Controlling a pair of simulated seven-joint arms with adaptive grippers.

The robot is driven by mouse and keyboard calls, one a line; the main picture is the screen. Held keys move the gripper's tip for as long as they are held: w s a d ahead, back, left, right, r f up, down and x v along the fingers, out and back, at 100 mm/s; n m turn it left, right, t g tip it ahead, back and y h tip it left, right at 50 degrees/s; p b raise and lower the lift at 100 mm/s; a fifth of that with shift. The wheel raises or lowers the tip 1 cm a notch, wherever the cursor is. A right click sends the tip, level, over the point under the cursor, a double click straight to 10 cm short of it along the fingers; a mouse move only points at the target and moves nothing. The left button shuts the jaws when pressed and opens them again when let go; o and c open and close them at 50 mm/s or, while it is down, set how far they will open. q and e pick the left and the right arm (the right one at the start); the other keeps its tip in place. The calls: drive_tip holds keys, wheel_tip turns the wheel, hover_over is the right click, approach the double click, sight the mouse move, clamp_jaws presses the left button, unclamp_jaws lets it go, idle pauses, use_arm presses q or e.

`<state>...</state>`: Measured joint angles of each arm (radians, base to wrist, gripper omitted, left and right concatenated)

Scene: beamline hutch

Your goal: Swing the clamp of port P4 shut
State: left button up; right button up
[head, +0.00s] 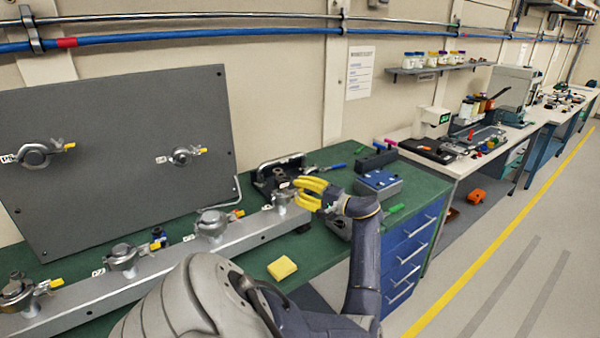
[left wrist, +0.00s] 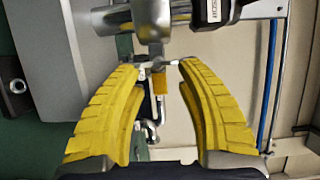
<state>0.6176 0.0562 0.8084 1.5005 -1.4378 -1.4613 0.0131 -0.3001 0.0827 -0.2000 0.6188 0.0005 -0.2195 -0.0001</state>
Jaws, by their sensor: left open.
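My left gripper (head: 318,194) is open, its yellow fingers beside the port at the far right end of the grey rail (head: 170,272). That port (head: 281,201) is a small metal fitting; its label is too small to read, so I cannot confirm it is P4. In the left wrist view, the open fingers (left wrist: 158,62) straddle a yellow-tipped clamp lever (left wrist: 160,83), with metal port parts (left wrist: 150,18) just beyond. I cannot tell whether the fingers touch the lever or how far the clamp stands open. My right gripper is not in view.
Other clamped ports (head: 211,225) stand along the rail, and more sit on the dark upright panel (head: 120,110). A black toolbox (head: 276,174), a blue-topped box (head: 378,183) and a yellow block (head: 282,268) lie on the green bench (head: 328,251). The aisle at right is clear.

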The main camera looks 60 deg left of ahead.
use_arm(q)
drive_tip(key=v, duration=1.2)
drive_tip(key=shift+w, duration=0.1)
